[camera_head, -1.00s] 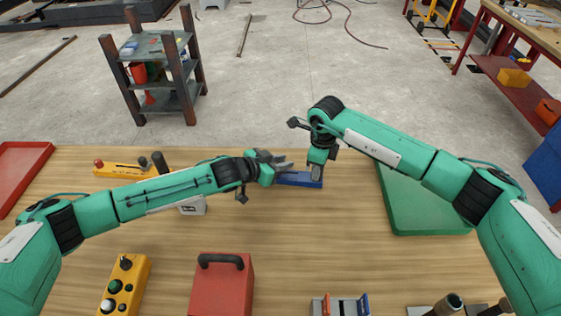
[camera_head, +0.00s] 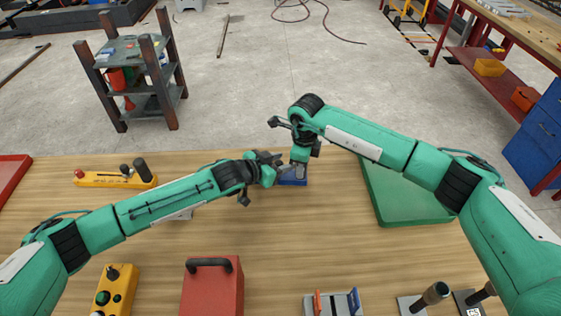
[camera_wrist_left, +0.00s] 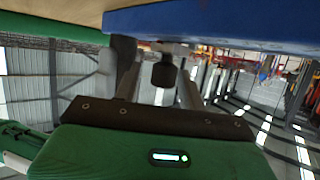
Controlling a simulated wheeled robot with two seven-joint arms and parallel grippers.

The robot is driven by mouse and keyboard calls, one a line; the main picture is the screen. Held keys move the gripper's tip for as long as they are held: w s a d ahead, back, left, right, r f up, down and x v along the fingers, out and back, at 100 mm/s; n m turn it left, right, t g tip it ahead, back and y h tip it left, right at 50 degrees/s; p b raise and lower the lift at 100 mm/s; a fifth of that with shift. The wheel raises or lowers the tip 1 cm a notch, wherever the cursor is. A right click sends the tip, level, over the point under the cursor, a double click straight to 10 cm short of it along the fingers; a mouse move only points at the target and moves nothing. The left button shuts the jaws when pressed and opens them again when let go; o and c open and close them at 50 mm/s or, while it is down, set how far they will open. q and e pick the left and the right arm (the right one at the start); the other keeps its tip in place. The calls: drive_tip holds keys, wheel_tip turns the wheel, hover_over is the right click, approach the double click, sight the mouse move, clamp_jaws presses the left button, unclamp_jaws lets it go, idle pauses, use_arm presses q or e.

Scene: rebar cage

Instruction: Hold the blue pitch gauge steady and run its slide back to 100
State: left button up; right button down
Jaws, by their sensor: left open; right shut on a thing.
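The blue pitch gauge (camera_head: 293,182) lies on the wooden table, largely hidden by my grippers in the head view. Its blue body (camera_wrist_left: 230,22) crosses the top of the left wrist view. My right gripper (camera_head: 299,171) comes down over the gauge and is shut on it. My left gripper (camera_head: 281,165) is open at the gauge's left part, close beside the right gripper. In the left wrist view a dark knob (camera_wrist_left: 164,75) below the gauge body sits between the open left fingers; contact cannot be told. The scale marks and slide reading are not visible.
A green tray (camera_head: 400,195) lies right of the gauge. A red box (camera_head: 212,288), a yellow button box (camera_head: 116,290) and a small grey rack (camera_head: 333,304) stand near the front.

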use_arm(q)
drive_tip(key=shift+s, duration=0.1)
drive_tip(key=a, duration=0.4)
drive_tip(key=shift+w+a, duration=0.25)
drive_tip(key=shift+a, duration=0.05)
drive_tip(key=v, duration=1.2)
drive_tip(key=d+r+m+h, duration=0.5)
drive_tip(key=d+r+m, duration=0.1)
drive_tip(key=r+m, duration=0.25)
drive_tip(key=s+d+r+m+g+h, duration=0.1)
drive_tip(key=s+d+r+m+g, duration=0.1)
drive_tip(key=m, duration=0.4)
drive_tip(key=s+d+r+m+g+h, duration=0.1)
drive_tip(key=s+d+r+m+g, duration=0.1)
drive_tip(key=d+m+g, duration=0.2)
drive_tip(key=shift+s+m+g, duration=0.35)
drive_tip(key=shift+m+g, duration=0.85)
drive_tip(key=shift+m, duration=0.45)
drive_tip(key=shift+d, duration=0.1)
